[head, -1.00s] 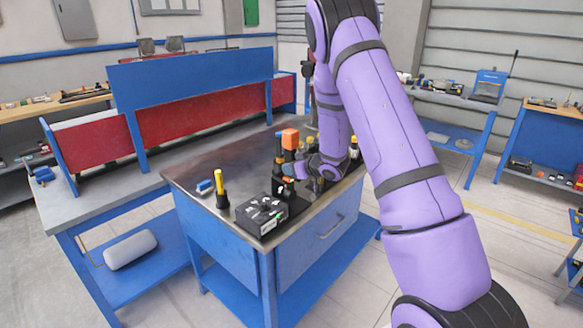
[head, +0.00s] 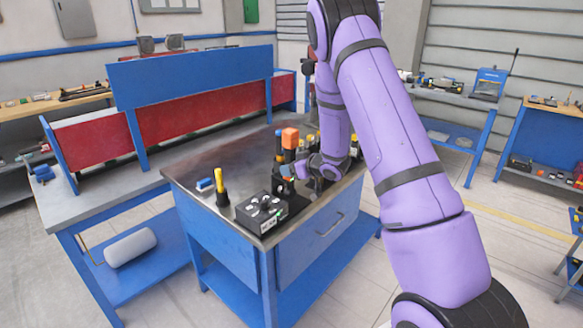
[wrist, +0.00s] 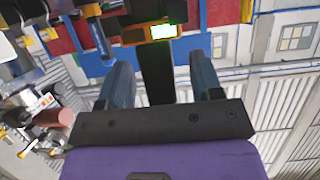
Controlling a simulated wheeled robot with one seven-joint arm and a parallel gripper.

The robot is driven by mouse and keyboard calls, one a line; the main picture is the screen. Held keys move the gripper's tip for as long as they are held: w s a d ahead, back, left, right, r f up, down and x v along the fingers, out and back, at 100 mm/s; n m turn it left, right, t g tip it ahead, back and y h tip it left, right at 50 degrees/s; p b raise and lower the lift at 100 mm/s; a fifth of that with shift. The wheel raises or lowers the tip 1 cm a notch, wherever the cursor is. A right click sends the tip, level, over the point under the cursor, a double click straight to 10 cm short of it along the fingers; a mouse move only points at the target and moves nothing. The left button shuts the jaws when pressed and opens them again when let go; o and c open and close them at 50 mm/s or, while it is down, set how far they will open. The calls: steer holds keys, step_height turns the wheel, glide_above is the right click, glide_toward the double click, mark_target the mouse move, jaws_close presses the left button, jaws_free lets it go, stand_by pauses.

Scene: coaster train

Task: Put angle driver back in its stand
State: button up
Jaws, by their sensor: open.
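An upright black tool with an orange block top (head: 290,138), which looks like the angle driver, stands at the right part of the steel-topped workbench. My gripper (head: 289,171) is low beside it, at about the height of its black body. In the wrist view my gripper (wrist: 162,82) is open, its two blue-grey fingers apart. A black bar (wrist: 157,72) with an orange and black end and a lit green screen (wrist: 163,31) shows between the fingers; I cannot tell how deep it lies between them. The stand is not clearly distinguishable.
A black box with knobs (head: 262,213) sits at the bench's front corner. A yellow-handled tool (head: 221,188) stands upright left of it, near a small blue item (head: 205,185). Other upright tools crowd around my wrist.

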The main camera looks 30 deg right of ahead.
steer(key=v, duration=1.1)
steer(key=s+a+r+m+g+h, duration=0.1)
steer(key=s+a+r+m+h, duration=0.2)
steer(key=r, duration=0.6)
steer(key=s+a+r+g+h, duration=0.1)
steer(key=s+r+h, duration=0.35)
steer(key=r, duration=0.45)
steer(key=s+a+r+g+y, duration=0.1)
steer(key=s+a, duration=0.3)
steer(key=s, duration=0.4)
steer(key=s+a+r+g+y, duration=0.1)
steer(key=s+a+r+g, duration=0.1)
steer(key=s, duration=0.7)
steer(key=s+a+r+m+g+y, duration=0.1)
steer(key=s+a+r+g, duration=0.1)
steer(key=s+a, duration=0.3)
steer(key=s, duration=0.4)
steer(key=shift+s+a+r, duration=0.25)
steer(key=shift+a+r, duration=0.05)
steer(key=shift+r, duration=0.05)
